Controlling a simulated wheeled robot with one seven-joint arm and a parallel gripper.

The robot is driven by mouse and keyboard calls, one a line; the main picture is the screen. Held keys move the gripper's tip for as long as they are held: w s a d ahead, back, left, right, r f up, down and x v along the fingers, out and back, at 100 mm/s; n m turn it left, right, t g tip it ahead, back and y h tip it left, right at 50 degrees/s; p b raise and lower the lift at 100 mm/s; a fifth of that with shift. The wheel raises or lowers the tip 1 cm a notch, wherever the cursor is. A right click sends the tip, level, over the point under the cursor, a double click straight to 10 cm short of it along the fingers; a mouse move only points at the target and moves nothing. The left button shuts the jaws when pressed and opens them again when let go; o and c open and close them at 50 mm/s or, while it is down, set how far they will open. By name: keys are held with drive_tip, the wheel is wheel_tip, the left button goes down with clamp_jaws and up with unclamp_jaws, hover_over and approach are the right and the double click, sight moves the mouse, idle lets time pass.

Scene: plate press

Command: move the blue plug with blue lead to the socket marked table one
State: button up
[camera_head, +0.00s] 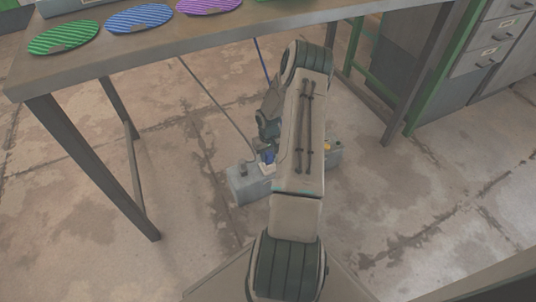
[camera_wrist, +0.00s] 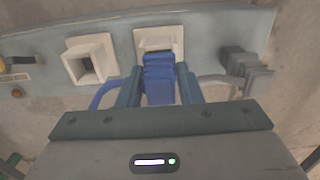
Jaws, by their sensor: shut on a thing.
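The blue plug (camera_wrist: 159,88) is between the two fingers of my gripper (camera_wrist: 158,76), which is shut on it. The plug's far end is at the mouth of a white square socket (camera_wrist: 170,34); I cannot tell whether it is seated in it. The blue lead (camera_wrist: 103,92) curves out to the left of the fingers; it hangs from the table in the head view (camera_head: 262,60). Left of the plug is an empty white socket (camera_wrist: 88,60). Both sockets are on a grey socket block (camera_head: 247,190) on the floor. No socket marking is readable.
A dark grey plug (camera_wrist: 243,65) with a grey lead is at the block's right in the wrist view. A yellow part (camera_wrist: 3,65) shows at the left edge. The table (camera_head: 160,50) stands over the block, with coloured plates (camera_head: 140,18) on top. Drawers (camera_head: 490,45) stand right.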

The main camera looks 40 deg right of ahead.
drive_tip(key=shift+f, duration=0.2)
drive_tip(key=o, duration=1.1)
drive_tip(key=shift+r, duration=0.15)
wheel_tip(320, 180, up, 14)
drive_tip(key=p, duration=0.5)
drive_tip(key=shift+p, duration=0.3)
drive_tip(key=shift+f, duration=0.2)
